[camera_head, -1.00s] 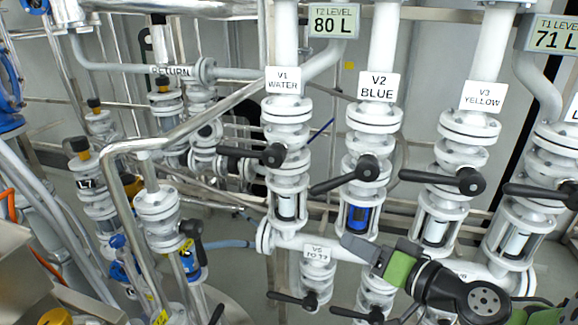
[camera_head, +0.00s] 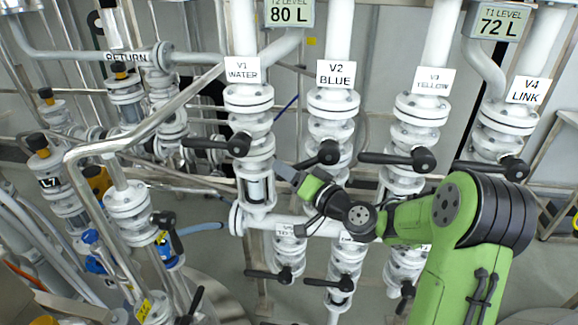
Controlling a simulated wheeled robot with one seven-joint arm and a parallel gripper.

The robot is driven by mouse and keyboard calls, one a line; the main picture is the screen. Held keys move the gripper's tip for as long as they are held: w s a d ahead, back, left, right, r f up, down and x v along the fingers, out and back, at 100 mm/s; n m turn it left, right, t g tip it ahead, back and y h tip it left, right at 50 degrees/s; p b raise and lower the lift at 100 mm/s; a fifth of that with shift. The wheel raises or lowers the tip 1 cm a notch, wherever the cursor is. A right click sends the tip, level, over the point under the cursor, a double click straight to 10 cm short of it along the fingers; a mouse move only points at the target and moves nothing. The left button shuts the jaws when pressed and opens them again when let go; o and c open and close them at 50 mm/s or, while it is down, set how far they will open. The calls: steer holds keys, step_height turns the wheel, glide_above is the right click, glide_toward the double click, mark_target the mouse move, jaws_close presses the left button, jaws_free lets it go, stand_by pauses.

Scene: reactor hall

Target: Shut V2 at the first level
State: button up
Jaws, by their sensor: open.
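The V2 BLUE label (camera_head: 336,73) hangs on a white vertical pipe right of centre. Below it, the V2 valve has a black lever (camera_head: 325,153) pointing left and slightly down, across the pipe. My green and black arm reaches in from the lower right and covers the V2 sight glass. The T2 LEVEL display (camera_head: 289,12) reads 80 L and the T1 LEVEL display (camera_head: 498,20) reads 72 L.
V1's lever (camera_head: 236,145) is close on the left, V3's lever (camera_head: 420,159) and V4's lever (camera_head: 512,167) on the right. More levers (camera_head: 284,275) sit on lower pipes. A bent handrail (camera_head: 165,118) runs at front left.

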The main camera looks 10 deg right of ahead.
jaws_close()
stand_by(0.3)
steer(key=shift+w+a+b, duration=0.1)
steer(key=shift+a+b, duration=0.05)
steer(key=shift+b, duration=0.25)
steer(key=shift+a+r+m+t+b, duration=0.25)
steer(key=shift+m+t+b, duration=0.2)
steer(key=shift+b, duration=0.4)
steer(key=r+t+b, duration=0.1)
steer(key=m+b, duration=0.1)
steer(key=b, duration=0.1)
steer(key=shift+w+a+r+m+t+y, duration=0.2)
steer(key=shift+a+r+m+t+y, duration=0.1)
steer(key=shift+r+t+y, duration=0.1)
steer(key=shift+a+r+m+t+b, duration=0.2)
steer(key=shift+r+m+t+b, duration=0.45)
steer(key=shift+r+m+b, duration=0.3)
steer(key=shift+r+m+t+b, duration=0.8)
steer(key=shift+r, duration=0.25)
